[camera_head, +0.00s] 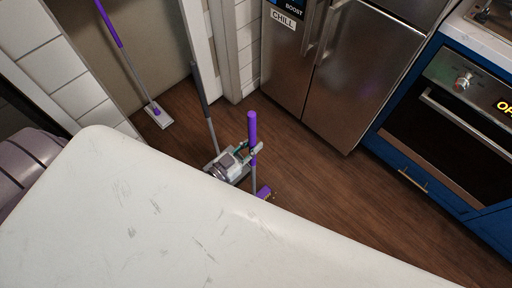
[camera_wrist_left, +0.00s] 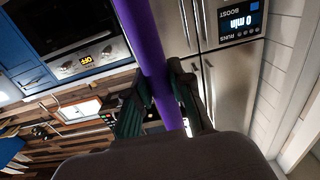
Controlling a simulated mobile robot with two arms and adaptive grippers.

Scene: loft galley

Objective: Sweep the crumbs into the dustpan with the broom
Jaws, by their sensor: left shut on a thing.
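The broom has a purple handle (camera_head: 252,128) and a purple head (camera_head: 264,192) low by the floor, partly cut off by the white surface in front. My left gripper (camera_head: 254,150) is shut around the handle, which stands nearly upright. In the left wrist view the purple handle (camera_wrist_left: 150,55) passes between the dark fingers of my left gripper (camera_wrist_left: 165,104). A long grey handle (camera_head: 205,108), likely the dustpan's, rises just left of the gripper. Its lower end is mostly hidden behind my gripper. Crumbs cannot be made out clearly. My right gripper is not in view.
A white scuffed surface (camera_head: 130,215) fills the foreground and hides the nearer floor. A flat mop (camera_head: 158,115) stands in the alcove at left. A steel fridge (camera_head: 345,70) and blue oven unit (camera_head: 450,130) stand at right. Wooden floor (camera_head: 330,175) lies clear between.

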